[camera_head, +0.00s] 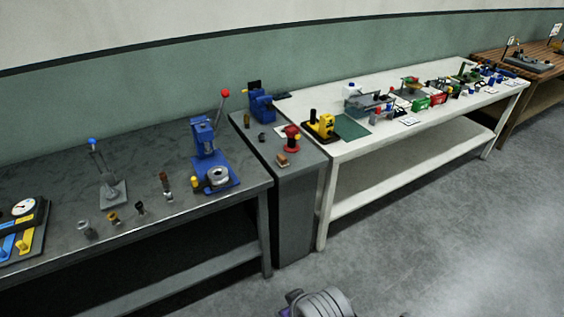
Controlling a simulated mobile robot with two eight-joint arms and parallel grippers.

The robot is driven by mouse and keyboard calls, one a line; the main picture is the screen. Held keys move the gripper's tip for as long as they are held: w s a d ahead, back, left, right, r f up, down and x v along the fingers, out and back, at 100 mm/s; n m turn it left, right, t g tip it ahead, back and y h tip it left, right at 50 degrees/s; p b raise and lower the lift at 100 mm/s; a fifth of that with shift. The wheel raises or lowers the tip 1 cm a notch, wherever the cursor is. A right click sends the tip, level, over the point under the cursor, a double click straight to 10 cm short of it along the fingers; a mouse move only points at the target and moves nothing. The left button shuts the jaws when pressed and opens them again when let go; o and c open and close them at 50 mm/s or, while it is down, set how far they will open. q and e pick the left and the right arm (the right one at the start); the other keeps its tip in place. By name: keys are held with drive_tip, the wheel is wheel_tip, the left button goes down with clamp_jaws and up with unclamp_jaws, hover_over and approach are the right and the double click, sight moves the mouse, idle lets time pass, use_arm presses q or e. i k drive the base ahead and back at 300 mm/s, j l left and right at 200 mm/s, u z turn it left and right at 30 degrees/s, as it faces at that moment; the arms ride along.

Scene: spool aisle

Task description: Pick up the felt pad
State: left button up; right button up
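I cannot surely pick out the felt pad. A small tan and reddish-brown block (282,160) lies near the front of the narrow dark grey stand (300,162). A flat dark green sheet (351,127) lies at the near left end of the white table (370,141). Either is too small or plain for me to tell its material.
A red device (292,138) stands just behind the block, and a blue vise-like tool (262,106) stands farther back. The dark bench at left holds a blue press (206,155) and several small tools. A yellow device (325,125) stands beside the green sheet. Open floor (430,230) lies in front.

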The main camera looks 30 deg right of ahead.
sight(281, 161)
drive_tip(key=i+l, duration=0.3)
drive_tip(key=i, duration=0.2)
drive_tip(key=i+l+z, duration=0.1)
drive_tip(key=i+l, duration=0.25)
drive_tip(key=i, duration=0.15)
drive_tip(key=i+l, duration=0.25)
drive_tip(key=i, duration=0.25)
